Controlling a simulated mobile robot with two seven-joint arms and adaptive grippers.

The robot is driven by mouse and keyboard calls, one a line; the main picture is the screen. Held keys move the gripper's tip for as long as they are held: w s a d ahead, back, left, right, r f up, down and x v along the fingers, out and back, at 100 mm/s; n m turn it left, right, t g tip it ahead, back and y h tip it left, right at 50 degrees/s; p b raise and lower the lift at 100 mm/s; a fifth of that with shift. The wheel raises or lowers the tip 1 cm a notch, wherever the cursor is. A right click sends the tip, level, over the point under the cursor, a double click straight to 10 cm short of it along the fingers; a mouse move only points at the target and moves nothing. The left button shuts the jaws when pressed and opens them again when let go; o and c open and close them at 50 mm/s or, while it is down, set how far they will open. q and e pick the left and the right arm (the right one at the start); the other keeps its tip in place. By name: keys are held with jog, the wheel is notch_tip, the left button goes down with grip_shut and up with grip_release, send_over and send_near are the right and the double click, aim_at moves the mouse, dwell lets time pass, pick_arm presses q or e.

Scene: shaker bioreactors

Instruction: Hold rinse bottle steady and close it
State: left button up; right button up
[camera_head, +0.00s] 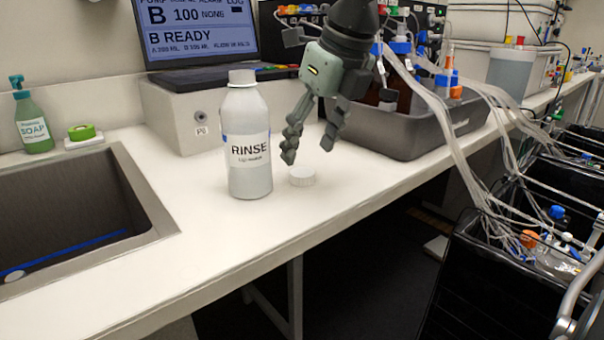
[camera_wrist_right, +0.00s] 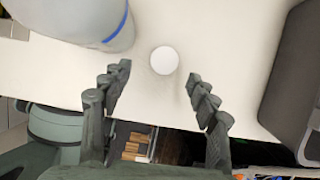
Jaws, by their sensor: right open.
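The rinse bottle (camera_head: 248,140), pale with a "RINSE" label, stands upright on the white bench; its neck at the top looks white. A small white cap (camera_head: 302,177) lies on the bench just right of the bottle. My right gripper (camera_head: 308,157) is open, pointing down above the cap, with nothing between its fingers. In the right wrist view the cap (camera_wrist_right: 164,60) sits ahead of and between the open fingertips (camera_wrist_right: 158,75), and the bottle (camera_wrist_right: 72,20) is at the upper left. My left gripper is in neither view.
A grey tray (camera_head: 425,145) with bottles and tubing stands right of the gripper. A box with a laptop (camera_head: 205,72) is behind the bottle. A sink (camera_head: 150,205) and a soap bottle (camera_head: 32,122) are at left. The bench's front strip is clear.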

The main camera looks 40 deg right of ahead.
aim_at(302, 172)
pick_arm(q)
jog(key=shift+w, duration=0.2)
pick_arm(e)
jog(key=shift+w+f, duration=0.1)
jog(key=shift+f, duration=0.2)
jog(key=x, duration=0.3)
jog(key=shift+w+d+f+p, duration=0.2)
jog(key=shift+d+f+p, duration=0.1)
jog(key=shift+f, duration=0.05)
jog(key=shift+w+f, duration=0.2)
jog(key=shift+f, duration=0.15)
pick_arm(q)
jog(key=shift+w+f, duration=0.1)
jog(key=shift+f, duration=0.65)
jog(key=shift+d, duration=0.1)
pick_arm(e)
jog(key=shift+c, duration=0.6)
jog(key=c, duration=0.8)
jog(key=shift+r, duration=0.1)
